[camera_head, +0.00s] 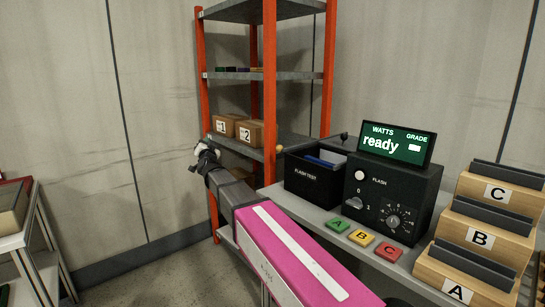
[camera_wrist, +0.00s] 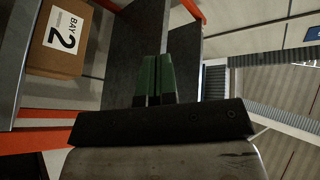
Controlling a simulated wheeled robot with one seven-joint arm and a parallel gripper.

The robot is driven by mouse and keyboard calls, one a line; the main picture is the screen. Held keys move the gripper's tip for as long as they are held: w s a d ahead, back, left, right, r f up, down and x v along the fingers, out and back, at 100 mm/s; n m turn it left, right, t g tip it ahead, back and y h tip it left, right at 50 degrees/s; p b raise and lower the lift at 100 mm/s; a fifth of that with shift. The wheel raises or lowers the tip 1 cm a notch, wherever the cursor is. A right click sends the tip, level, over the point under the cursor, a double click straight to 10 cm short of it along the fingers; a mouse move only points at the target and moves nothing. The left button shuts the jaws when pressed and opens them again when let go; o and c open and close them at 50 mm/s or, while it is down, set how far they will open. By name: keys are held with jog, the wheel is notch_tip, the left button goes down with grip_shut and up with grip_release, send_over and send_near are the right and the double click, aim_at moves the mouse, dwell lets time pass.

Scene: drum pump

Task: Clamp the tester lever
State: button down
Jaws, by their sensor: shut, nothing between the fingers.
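The black tester (camera_head: 392,202) stands on the grey bench at the right, with a "FLASH" panel, dials and a green display (camera_head: 397,143) reading "ready". A small dark knob (camera_head: 344,135) shows between the "FLASH TEST" bin and the display. An orange-brown knob (camera_head: 279,149) shows left of the bin. I cannot tell which, if either, belongs to the tester lever. My gripper (camera_wrist: 155,62) is shut and empty, its green fingers side by side in the wrist view. In the head view my arm reaches toward the shelf, well left of the tester; the fingertips are not clear there.
An orange-framed shelf (camera_head: 270,90) holds cardboard boxes marked 1 and 2 (camera_head: 250,133). The black "FLASH TEST" bin (camera_head: 314,178), colored tiles A, B, C (camera_head: 361,237) and wooden stepped racks (camera_head: 487,240) occupy the bench. A trolley (camera_head: 30,235) stands at far left. The floor between is clear.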

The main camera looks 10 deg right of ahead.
jog(key=s+d+f+m+g+h, duration=0.6)
jog(key=d+m+h, duration=0.2)
jog(key=m+h, duration=0.5)
jog(key=s+d+f+m+g+h, duration=0.6)
jog(key=m+h, duration=0.6)
jog(key=m, duration=0.3)
jog(key=shift+s+d+g+h, duration=0.25)
jog(key=shift+d+g+h, duration=0.25)
jog(key=shift+d, duration=0.7)
jog(key=x, duration=1.4)
jog(key=shift+d+f, duration=0.1)
jog(key=shift+f, duration=0.05)
